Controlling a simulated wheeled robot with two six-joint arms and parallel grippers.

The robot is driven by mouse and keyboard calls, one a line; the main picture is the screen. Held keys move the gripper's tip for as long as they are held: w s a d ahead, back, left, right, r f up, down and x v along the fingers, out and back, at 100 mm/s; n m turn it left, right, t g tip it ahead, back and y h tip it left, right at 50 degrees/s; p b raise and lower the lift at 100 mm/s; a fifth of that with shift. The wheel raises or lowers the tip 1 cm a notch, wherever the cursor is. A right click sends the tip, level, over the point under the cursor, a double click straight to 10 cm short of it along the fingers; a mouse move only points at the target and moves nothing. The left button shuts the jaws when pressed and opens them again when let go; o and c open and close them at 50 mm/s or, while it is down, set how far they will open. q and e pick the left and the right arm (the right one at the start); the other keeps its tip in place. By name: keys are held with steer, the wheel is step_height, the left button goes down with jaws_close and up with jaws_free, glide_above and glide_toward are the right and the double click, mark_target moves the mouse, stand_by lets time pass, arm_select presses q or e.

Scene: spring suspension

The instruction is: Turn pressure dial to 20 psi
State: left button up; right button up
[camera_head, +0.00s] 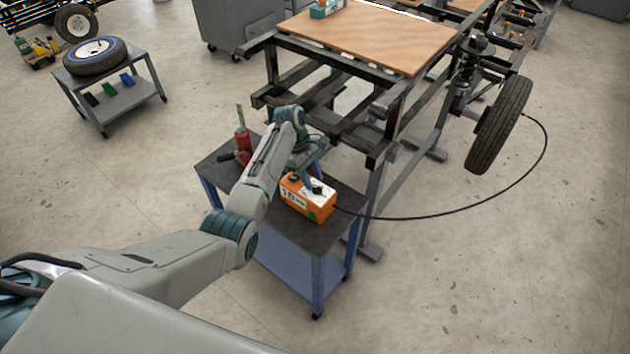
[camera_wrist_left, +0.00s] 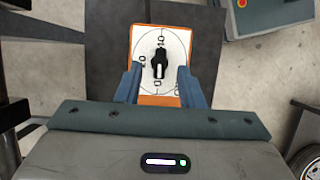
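The orange pressure box (camera_head: 309,207) sits on the small cart, with a display on its side that seems to read 10. My left gripper (camera_head: 314,177) is above the box. In the wrist view its two blue-grey fingers (camera_wrist_left: 158,77) are apart, one on each side of the knob, with gaps visible. My right gripper is not in view.
The dark-topped cart (camera_head: 275,220) also holds a red bottle-like tool (camera_head: 243,145). A black hose (camera_head: 470,210) runs from the box to a tyre (camera_head: 500,125) on the metal frame (camera_head: 385,125) close behind. Another cart (camera_head: 125,100) with a wheel stands at the left.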

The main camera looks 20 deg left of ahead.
mark_target(316, 190)
arm_select(q)
steer(key=shift+x, duration=1.35)
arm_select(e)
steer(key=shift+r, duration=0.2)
arm_select(q)
jaws_close()
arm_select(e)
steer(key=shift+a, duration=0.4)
